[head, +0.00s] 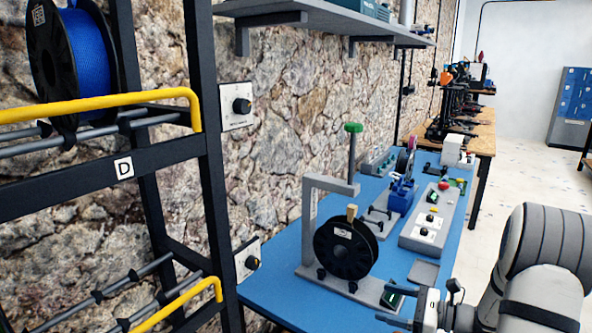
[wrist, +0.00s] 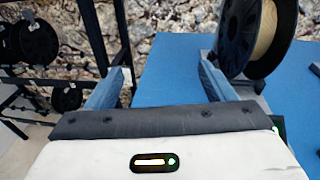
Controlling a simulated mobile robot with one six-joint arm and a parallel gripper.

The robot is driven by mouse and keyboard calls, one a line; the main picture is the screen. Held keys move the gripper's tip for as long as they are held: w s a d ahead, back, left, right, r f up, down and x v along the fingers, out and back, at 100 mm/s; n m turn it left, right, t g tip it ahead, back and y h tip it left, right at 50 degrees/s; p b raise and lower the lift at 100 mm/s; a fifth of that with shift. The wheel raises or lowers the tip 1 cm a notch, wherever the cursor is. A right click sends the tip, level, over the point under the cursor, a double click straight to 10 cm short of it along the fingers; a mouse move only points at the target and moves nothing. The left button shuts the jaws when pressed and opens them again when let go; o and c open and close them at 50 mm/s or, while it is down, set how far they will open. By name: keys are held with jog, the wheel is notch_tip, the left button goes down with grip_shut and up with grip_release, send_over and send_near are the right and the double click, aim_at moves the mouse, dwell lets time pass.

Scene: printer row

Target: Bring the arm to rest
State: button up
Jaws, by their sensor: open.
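My gripper (head: 408,308) is at the bottom right of the head view, near the front edge of the blue table. In the wrist view its two blue-grey fingers (wrist: 160,88) are spread wide, with nothing between them. My arm is bent at the right of the head view. A black spool (head: 346,248) hangs on a grey stand just left of and beyond the gripper. In the wrist view a spool with pale filament (wrist: 240,35) stands beyond the right finger. I cannot tell whether the gripper touches the stand's base.
The blue table (head: 273,290) carries the grey stand (head: 308,225), a grey control box (head: 428,228) and a blue vise (head: 401,194). A black rack (head: 213,170) with a blue spool (head: 85,55) stands at left. A grey shelf (head: 320,10) overhangs the table. Pale floor lies open at right.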

jog(key=s+a+r+n+g+h+p, duration=0.1)
jog(key=s+a+r+n+g+h, duration=0.25)
jog(key=s+a+n, duration=0.3)
jog(key=s+a+r+n+g+h+p, duration=0.1)
jog(key=s+a+r+n+g+h, duration=0.2)
jog(key=s+a+n+g, duration=0.4)
jog(key=s+d+r+n+t+h+p, duration=0.2)
jog(key=s+d+r+n+t+h, duration=0.3)
jog(key=s+n+h, duration=0.3)
jog(key=shift+s+d+r+n, duration=0.3)
jog(key=shift+s+d+n, duration=0.15)
jog(key=shift+s+n, duration=0.3)
jog(key=shift+s+h, duration=0.15)
jog(key=shift+h, duration=0.1)
